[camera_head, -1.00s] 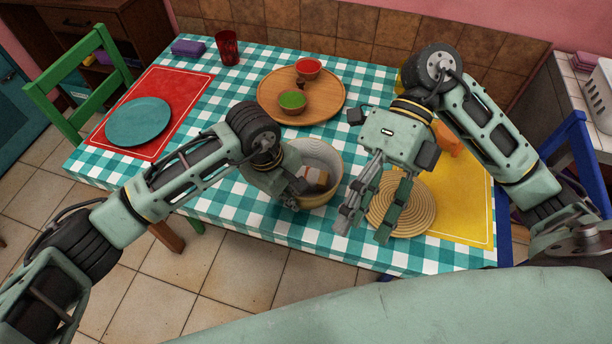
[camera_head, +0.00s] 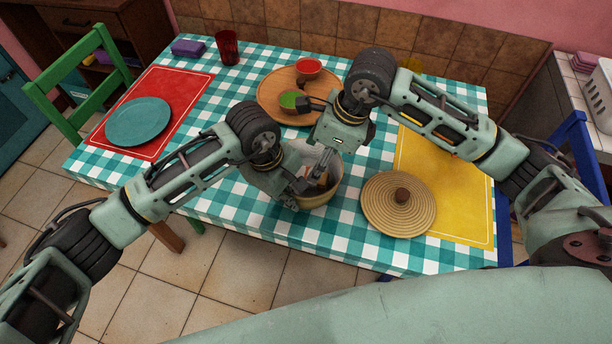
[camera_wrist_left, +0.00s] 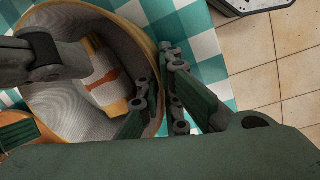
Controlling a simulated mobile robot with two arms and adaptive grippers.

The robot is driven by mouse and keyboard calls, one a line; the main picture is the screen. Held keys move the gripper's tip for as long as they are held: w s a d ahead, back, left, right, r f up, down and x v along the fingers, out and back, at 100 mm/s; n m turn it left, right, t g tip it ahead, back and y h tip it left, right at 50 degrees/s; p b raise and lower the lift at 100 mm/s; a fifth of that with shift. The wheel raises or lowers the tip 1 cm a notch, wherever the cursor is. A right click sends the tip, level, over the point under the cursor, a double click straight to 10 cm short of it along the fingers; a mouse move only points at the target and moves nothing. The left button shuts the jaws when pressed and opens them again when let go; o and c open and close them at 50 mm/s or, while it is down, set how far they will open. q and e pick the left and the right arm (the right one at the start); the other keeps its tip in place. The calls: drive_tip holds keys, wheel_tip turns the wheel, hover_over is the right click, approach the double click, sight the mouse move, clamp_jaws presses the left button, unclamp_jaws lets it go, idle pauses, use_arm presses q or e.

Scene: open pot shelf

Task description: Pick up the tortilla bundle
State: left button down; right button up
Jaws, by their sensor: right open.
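The tortilla bundle (camera_wrist_left: 100,72), pale with an orange-brown band, lies inside the round basket (camera_head: 322,198). In the head view the grippers mostly cover the bundle. My left gripper (camera_wrist_left: 162,103) straddles the basket's near rim, one finger inside and one outside, and appears closed on the wall. In the head view it is at the basket's left side. My right gripper (camera_head: 318,172) is open and points down into the basket, above or beside the bundle. Its dark finger shows in the left wrist view (camera_wrist_left: 40,60). I cannot tell if it touches the bundle.
A round woven lid (camera_head: 385,215) with a brown knob lies right of the basket, partly on the yellow mat (camera_head: 465,200). A blue plate (camera_head: 138,121) sits left.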

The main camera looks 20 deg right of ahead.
sight(306, 174)
drive_tip(key=x, duration=0.7)
drive_tip(key=shift+w+a, duration=0.25)
drive_tip(key=shift+c, duration=0.4)
drive_tip(key=c, duration=1.4)
